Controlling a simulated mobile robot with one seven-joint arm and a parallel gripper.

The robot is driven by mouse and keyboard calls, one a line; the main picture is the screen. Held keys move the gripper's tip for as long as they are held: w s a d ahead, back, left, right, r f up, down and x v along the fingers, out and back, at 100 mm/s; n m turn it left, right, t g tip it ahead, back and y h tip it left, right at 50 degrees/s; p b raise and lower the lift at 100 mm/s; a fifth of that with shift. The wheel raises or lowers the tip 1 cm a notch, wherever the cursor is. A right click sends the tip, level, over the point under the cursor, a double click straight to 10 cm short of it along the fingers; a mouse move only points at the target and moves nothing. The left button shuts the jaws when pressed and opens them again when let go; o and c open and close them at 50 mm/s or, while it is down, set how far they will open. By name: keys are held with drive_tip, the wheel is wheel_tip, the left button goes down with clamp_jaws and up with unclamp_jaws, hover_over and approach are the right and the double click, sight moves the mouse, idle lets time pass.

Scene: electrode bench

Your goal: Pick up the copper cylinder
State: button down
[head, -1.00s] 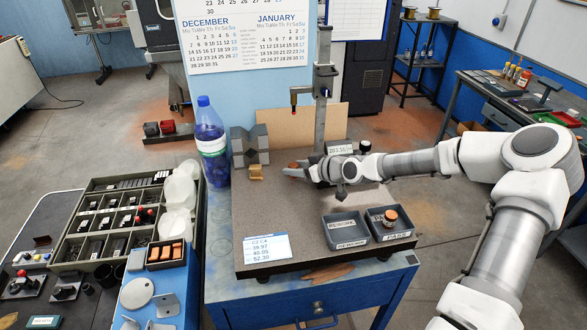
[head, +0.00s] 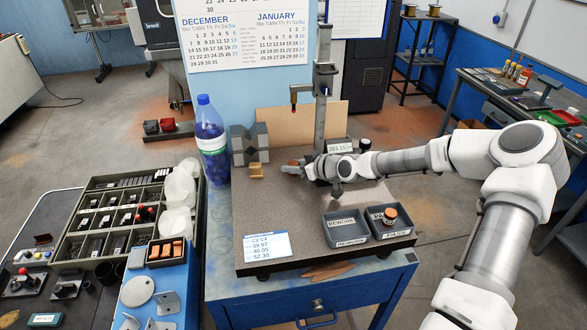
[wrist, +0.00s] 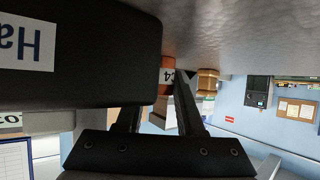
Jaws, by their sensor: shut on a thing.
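The copper cylinder (wrist: 167,76), orange-brown with a white label reading C4, shows between my fingertips in the wrist view, partly hidden by the fingers and a black block. In the head view the copper piece (head: 294,163) is small at my gripper's tip, near the back of the granite plate (head: 290,205). My gripper (head: 299,168) points left, low over the plate, and is shut on the cylinder. Its fingers (wrist: 160,100) also show in the wrist view. I cannot tell whether the cylinder touches the plate.
A black block (wrist: 80,55) with a white label is close to my fingers. A brass-coloured block (head: 256,170) stands left of my gripper. A measuring stand (head: 321,100) rises behind. Two dark trays (head: 343,240) sit in front; the right one (head: 409,232) holds a copper-topped piece (head: 390,213).

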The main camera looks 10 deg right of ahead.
drive_tip(key=shift+r, duration=0.1)
drive_tip(key=shift+s+r+b, duration=0.2)
drive_tip(key=shift+r+b, duration=0.2)
drive_tip(key=shift+r, duration=0.05)
drive_tip(key=r, duration=0.3)
drive_tip(key=s+r+b, duration=0.1)
drive_tip(key=r, duration=0.2)
drive_tip(key=s, duration=1.8)
drive_tip(key=shift+s+f+b, duration=0.1)
drive_tip(key=shift+s+b, duration=0.05)
drive_tip(key=shift+b, duration=0.15)
drive_tip(key=shift+w+a+f+m+h, duration=0.15)
drive_tip(key=shift+w+m+h, duration=0.25)
drive_tip(key=shift+w, duration=0.2)
drive_tip(key=shift+w+d+r+m+t+h, duration=0.1)
drive_tip(key=shift+w+r+m+t+h, duration=0.25)
drive_tip(key=shift+w, duration=0.35)
drive_tip(key=shift+w+d+r+m+t+h, duration=0.1)
drive_tip(key=shift+w+r+m+h, duration=0.35)
drive_tip(key=shift+w, duration=0.3)
drive_tip(key=shift+w+d+r+m+t+h, duration=0.1)
drive_tip(key=shift+w+r+m+t+h, duration=0.15)
drive_tip(key=shift+w+m+h, duration=0.35)
